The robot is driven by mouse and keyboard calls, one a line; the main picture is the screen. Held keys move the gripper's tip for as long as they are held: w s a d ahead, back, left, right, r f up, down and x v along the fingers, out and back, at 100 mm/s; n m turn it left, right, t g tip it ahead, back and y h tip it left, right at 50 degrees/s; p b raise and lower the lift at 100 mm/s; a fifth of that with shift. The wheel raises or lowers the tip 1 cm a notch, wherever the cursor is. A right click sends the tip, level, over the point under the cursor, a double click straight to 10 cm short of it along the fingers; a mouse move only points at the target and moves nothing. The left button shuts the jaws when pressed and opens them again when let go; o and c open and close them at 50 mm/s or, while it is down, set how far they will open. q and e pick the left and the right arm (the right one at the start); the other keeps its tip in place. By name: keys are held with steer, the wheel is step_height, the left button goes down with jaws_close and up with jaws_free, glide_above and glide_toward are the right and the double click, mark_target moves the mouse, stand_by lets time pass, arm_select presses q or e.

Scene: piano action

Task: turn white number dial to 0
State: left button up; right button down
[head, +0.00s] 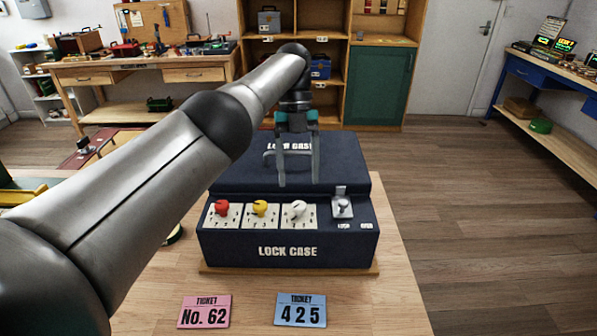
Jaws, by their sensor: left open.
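The dark blue lock case (225,249) stands on a wooden board on the table, its lid down. Its front ledge carries a red dial (222,208), a yellow dial (260,207) and the white dial (297,209), each on a pale plate with markings too small to read. A metal latch (343,205) sits right of the white dial. My left gripper (298,184) is open, fingers pointing down, above the case and just behind the white dial; it looks empty and apart from the dial. My right gripper is not in view.
A pink ticket "No. 62" (205,311) and a blue ticket "425" (301,310) lie on the table (375,310) in front of the case. My left arm covers the table's left part. Workbenches and shelves stand far behind; floor right of the table is clear.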

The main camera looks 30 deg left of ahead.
arm_select(q)
step_height(320, 180, up, 13)
steer(key=p, duration=1)
